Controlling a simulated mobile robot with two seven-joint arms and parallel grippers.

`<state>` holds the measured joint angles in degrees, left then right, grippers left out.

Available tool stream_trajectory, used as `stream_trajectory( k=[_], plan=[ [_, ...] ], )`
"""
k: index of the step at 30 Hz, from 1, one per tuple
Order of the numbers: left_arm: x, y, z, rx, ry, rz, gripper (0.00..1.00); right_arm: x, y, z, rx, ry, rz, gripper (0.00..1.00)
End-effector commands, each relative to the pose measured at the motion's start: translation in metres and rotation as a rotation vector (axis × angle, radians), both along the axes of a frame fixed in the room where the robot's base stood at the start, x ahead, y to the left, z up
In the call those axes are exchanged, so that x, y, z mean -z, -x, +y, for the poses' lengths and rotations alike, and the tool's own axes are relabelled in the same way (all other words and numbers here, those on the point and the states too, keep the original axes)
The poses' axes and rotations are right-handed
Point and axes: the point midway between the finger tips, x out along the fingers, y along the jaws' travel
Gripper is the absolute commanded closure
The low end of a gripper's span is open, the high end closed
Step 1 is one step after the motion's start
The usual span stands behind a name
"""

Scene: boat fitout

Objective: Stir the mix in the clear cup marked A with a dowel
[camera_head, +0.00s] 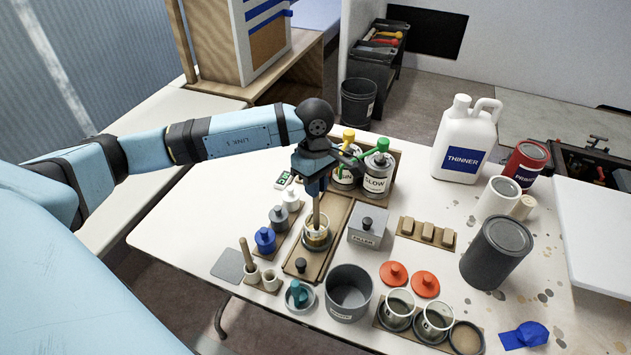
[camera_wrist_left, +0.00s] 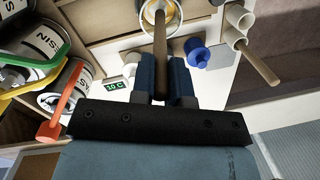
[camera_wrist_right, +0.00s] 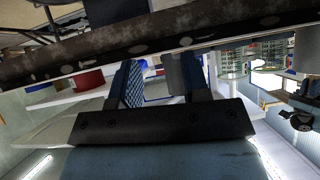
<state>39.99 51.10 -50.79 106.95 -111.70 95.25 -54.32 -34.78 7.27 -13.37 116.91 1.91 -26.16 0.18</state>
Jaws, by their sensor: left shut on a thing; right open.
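My left gripper (camera_head: 316,188) is shut on a wooden dowel (camera_head: 316,210), held nearly upright. The gripper also shows in the left wrist view (camera_wrist_left: 164,72), with the dowel (camera_wrist_left: 160,45) between its fingers. The dowel's lower end is inside a clear cup (camera_head: 318,238) with yellowish mix, standing on a brown wooden board. The cup (camera_wrist_left: 149,15) is partly cut off in the left wrist view. I cannot read its mark, and the dowel's tip is hidden in the cup. My right gripper (camera_wrist_right: 160,65) is open and shows only in the right wrist view.
Small lidded pots, including a blue one (camera_head: 265,240), are on the left. A dark bucket (camera_head: 348,292) and a holder with spare dowel (camera_head: 247,255) stand in front.

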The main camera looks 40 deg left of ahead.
Motion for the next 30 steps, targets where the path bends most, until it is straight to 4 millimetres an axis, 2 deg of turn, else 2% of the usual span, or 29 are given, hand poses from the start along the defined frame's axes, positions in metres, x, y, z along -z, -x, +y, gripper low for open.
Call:
stream_trajectory(
  k=[1,6,12,30],
  plan=[
    [0.008,0.0,0.0,0.0,0.0,0.0,1.0,0.006,-0.001,0.001,0.002,-0.004,0.0,0.57],
    [0.021,0.002,-0.001,0.0,-0.001,0.001,1.0,0.015,-0.002,0.002,0.005,-0.009,0.011,0.57],
    [0.031,0.003,-0.002,0.0,-0.001,0.001,1.0,0.016,-0.004,0.004,0.006,-0.013,0.003,0.57],
    [0.035,0.003,-0.004,0.0,0.0,0.0,1.0,0.019,0.0,0.004,0.002,-0.012,0.007,0.57]
  ],
)
